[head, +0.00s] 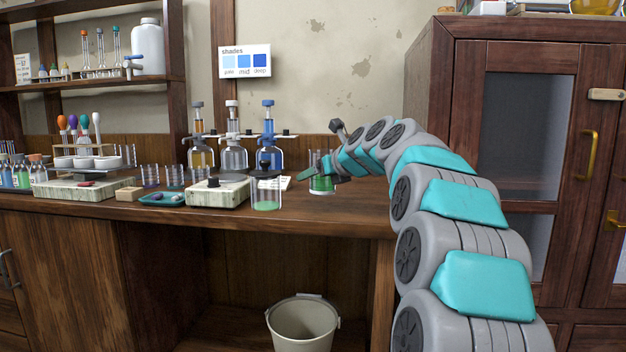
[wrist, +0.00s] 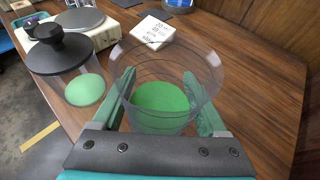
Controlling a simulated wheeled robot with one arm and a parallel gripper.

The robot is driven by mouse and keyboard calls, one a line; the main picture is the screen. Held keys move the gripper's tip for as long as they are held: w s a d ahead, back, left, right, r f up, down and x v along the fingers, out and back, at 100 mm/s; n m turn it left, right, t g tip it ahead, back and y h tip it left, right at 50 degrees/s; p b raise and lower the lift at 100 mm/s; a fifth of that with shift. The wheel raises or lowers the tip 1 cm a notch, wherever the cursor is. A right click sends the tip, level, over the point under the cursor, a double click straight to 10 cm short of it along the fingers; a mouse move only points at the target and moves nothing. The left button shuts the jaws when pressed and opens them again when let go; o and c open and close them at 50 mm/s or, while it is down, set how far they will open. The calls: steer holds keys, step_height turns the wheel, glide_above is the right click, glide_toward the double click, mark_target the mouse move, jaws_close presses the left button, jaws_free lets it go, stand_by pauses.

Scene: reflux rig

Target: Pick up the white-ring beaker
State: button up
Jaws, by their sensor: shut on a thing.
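A clear glass beaker (wrist: 168,64) with green liquid in its bottom stands between the fingers of my gripper (wrist: 160,95) in the wrist view. The fingers are shut on its sides. Thin dark lines run around its wall; I cannot make out a white ring. In the head view the held beaker (head: 321,185) is small at my gripper (head: 322,169), over the bench's right part. I cannot tell whether its base touches the bench. A second beaker (head: 266,193) with green liquid and a black top stands to its left; it also shows in the wrist view (wrist: 85,88).
A hotplate (head: 218,193), a blue tray (head: 163,199) and a small white card (wrist: 152,31) are on the bench (head: 345,206). Several bottles with taps (head: 235,157) stand behind. A cabinet (head: 430,90) rises at right. A bucket (head: 302,325) sits below. Bare bench lies right of the held beaker.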

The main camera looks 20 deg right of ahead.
steer(key=s+d, duration=0.1)
steer(key=s, duration=0.3)
steer(key=s+d+r, duration=0.1)
steer(key=s, duration=0.4)
steer(key=s+d, duration=0.1)
steer(key=s, duration=0.4)
steer(key=shift+r, duration=0.25)
steer(key=r+p, duration=0.2)
steer(key=p, duration=0.1)
steer(key=r+p, duration=0.3)
steer(key=shift+s, duration=0.2)
steer(key=shift+s+f, duration=0.1)
